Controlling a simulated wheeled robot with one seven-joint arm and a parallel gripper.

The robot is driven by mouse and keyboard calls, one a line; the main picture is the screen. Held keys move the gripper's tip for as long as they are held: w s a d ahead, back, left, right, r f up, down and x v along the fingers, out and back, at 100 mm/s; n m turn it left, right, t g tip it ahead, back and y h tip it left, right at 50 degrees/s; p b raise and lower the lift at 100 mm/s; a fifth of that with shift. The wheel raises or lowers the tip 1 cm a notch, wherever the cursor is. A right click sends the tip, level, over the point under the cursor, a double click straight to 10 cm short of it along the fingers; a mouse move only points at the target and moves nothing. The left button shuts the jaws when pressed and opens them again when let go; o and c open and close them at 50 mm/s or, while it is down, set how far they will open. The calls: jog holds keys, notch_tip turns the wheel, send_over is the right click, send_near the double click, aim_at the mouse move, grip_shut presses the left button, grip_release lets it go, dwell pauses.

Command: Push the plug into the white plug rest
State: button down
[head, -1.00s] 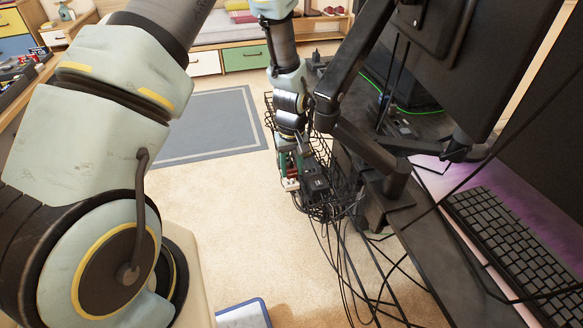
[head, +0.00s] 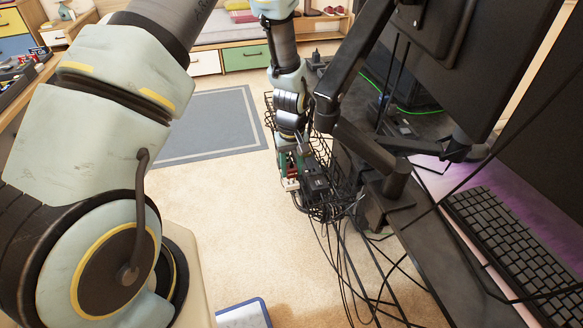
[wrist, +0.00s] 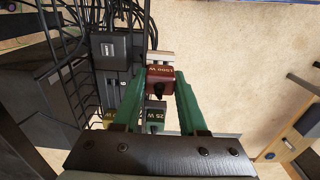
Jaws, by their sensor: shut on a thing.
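A dark red plug (wrist: 160,80) with a wattage label is between the green fingers of my gripper (wrist: 160,74) in the wrist view. The fingers are shut on its sides. A white block (wrist: 160,57), which looks like the white plug rest, lies just beyond the plug, right up against it in the picture. I cannot tell how far the plug is seated. In the head view my gripper (head: 291,164) reaches down beside the wire basket. The red plug (head: 292,172) and the white block (head: 291,184) show small at its tips.
A grey plug marked 25 W (wrist: 155,115) sits behind the red one, between the fingers. A black box (wrist: 108,47) and many black cables are close on the left, in the wire basket (head: 270,104). The desk (head: 430,268) and monitor arm (head: 358,148) are right of my arm.

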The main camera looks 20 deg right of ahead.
aim_at(291, 167)
jog(key=shift+f+b, duration=0.9)
jog(key=shift+f, duration=0.45)
jog(key=shift+c, duration=1.9)
grip_release()
jog(key=shift+r, duration=0.1)
notch_tip(291, 167, up, 10)
jog(key=shift+r+b, duration=0.25)
jog(key=shift+b, duration=0.25)
